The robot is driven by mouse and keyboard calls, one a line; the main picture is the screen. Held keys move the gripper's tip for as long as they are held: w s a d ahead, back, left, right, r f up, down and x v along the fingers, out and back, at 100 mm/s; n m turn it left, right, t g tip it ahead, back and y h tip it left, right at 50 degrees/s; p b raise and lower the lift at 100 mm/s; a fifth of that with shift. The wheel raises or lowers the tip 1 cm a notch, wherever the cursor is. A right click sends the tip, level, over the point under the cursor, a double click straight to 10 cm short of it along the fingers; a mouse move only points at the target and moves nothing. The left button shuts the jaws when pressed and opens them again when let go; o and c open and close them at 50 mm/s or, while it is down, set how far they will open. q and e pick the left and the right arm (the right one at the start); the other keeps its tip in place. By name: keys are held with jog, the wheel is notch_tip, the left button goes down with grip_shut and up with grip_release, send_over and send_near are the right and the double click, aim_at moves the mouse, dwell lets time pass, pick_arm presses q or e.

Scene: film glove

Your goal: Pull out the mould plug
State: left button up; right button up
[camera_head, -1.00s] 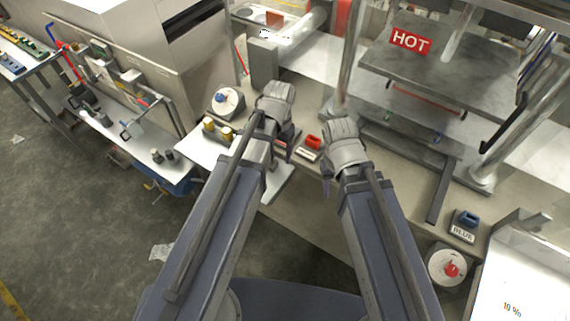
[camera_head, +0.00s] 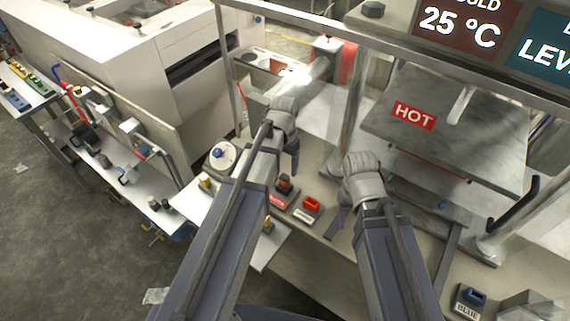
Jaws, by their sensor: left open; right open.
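Several small plug-like blocks sit on the bench. One is dark with an orange part on a red-labelled base (camera_head: 282,190), one is red on a white-labelled base (camera_head: 309,207), and one is blue with a label reading BLUE (camera_head: 470,299). I cannot tell which is the mould plug. My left gripper (camera_head: 293,152) is open and empty, above and behind the dark block. My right gripper (camera_head: 337,216) is open and empty, just right of the red block and apart from it. The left forearm hides part of the bench.
A press with a HOT plate (camera_head: 414,116) and metal posts stands at the right. Above it is a sign reading 25 °C (camera_head: 459,27). A round dial with a blue knob (camera_head: 217,153) lies left of my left gripper. A side table (camera_head: 140,190) stands further left.

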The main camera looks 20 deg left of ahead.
aim_at(284, 177)
pick_arm(q)
notch_tip(284, 177, down, 7)
jog(key=b, duration=0.6)
jog(key=shift+r, duration=0.1)
pick_arm(e)
notch_tip(284, 177, down, 7)
jog(key=shift+r, duration=0.1)
pick_arm(q)
grip_shut()
